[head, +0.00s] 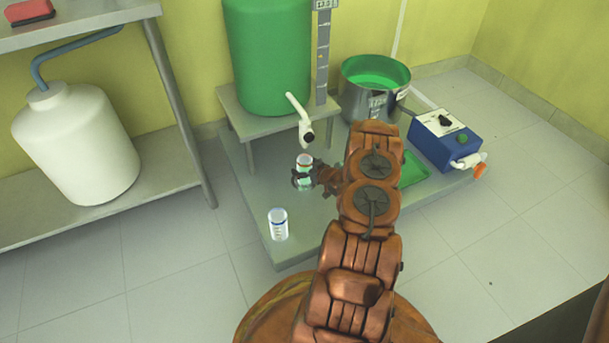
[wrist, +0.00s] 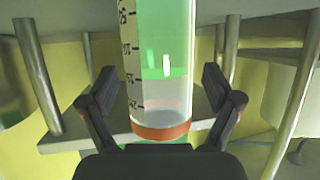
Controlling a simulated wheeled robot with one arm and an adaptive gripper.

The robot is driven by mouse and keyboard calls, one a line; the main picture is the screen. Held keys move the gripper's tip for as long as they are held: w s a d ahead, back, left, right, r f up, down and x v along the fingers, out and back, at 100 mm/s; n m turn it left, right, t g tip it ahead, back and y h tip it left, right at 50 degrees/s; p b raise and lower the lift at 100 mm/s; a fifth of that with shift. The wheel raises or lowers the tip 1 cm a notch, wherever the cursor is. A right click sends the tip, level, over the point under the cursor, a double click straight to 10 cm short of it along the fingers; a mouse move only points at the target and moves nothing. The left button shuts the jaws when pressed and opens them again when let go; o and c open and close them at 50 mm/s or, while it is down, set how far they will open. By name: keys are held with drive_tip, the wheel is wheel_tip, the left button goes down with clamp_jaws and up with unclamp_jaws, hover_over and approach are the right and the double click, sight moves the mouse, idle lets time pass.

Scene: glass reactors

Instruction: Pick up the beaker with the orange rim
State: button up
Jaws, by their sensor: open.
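The beaker with the orange rim (head: 304,161) stands on the grey platform below the white spout, partly hidden by my gripper (head: 305,179) in the head view. In the wrist view the clear beaker (wrist: 158,60) shows dark graduation marks, and its orange rim is at the bottom of the picture, close to my palm. My gripper (wrist: 160,88) is open. One finger is on each side of the beaker, with a visible gap at both sides.
A second beaker with a blue rim (head: 278,224) stands on the platform's front left corner. The green tank (head: 270,60) and spout (head: 301,118) are just above and behind. A steel pot (head: 372,104) and a blue control box (head: 444,143) stand to the right.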

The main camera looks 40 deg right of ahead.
drive_tip(key=c, duration=1.3)
drive_tip(key=shift+r, duration=0.1)
